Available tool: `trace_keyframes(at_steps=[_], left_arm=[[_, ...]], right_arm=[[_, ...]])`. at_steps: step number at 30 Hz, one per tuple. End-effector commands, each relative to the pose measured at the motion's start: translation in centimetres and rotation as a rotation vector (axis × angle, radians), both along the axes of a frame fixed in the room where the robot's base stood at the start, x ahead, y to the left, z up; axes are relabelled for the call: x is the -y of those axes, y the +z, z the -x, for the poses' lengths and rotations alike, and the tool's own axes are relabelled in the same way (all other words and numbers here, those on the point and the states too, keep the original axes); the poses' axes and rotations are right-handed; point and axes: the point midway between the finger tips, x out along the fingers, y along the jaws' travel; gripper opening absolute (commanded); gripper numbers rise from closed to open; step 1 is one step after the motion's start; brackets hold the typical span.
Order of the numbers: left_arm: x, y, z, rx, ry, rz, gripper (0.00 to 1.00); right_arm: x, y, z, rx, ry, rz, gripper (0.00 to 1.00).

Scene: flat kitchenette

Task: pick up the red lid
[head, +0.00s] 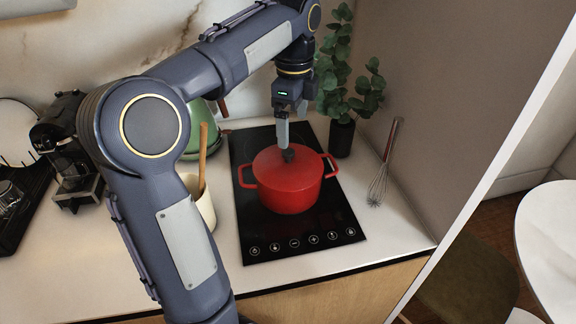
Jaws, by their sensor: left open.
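The red lid (267,165) sits on the red pot (292,200), which stands on the black cooktop (262,247). The lid has a dark knob on top. My left gripper (287,152) points down from above, with its fingertips at the knob in the middle of the lid. It is open, and the fingers overlap in this view. I cannot tell whether they touch the knob or stand around it. My right gripper is not in view.
A white utensil holder (203,206) with a wooden spoon (203,150) stands left of the cooktop. A leafy plant (342,75) in a dark pot and a whisk (384,172) are on the right. A green kettle (200,128) and a coffee machine (72,150) stand left, partly behind my arm.

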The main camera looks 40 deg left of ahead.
Motion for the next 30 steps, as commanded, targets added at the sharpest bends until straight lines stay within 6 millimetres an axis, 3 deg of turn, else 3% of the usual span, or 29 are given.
trace_keyframes(at_steps=[1, 3, 14, 21, 30], left_arm=[[-1.0, -2.0, -0.9, -0.003, -0.047, 0.0, 0.95], [-1.8, -3.2, -1.7, 0.0, -0.106, 0.0, 0.95], [-2.3, -7.1, -1.9, 0.001, -0.143, -0.002, 0.95], [-2.5, -10.6, -1.7, 0.001, -0.143, -0.002, 0.95], [-2.5, -11.4, -1.6, 0.004, -0.143, -0.002, 0.95]], right_arm=[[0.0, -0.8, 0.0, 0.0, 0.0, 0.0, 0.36], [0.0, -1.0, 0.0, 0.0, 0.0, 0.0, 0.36], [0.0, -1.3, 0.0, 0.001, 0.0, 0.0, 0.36], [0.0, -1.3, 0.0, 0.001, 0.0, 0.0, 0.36], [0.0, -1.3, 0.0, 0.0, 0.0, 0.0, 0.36]])
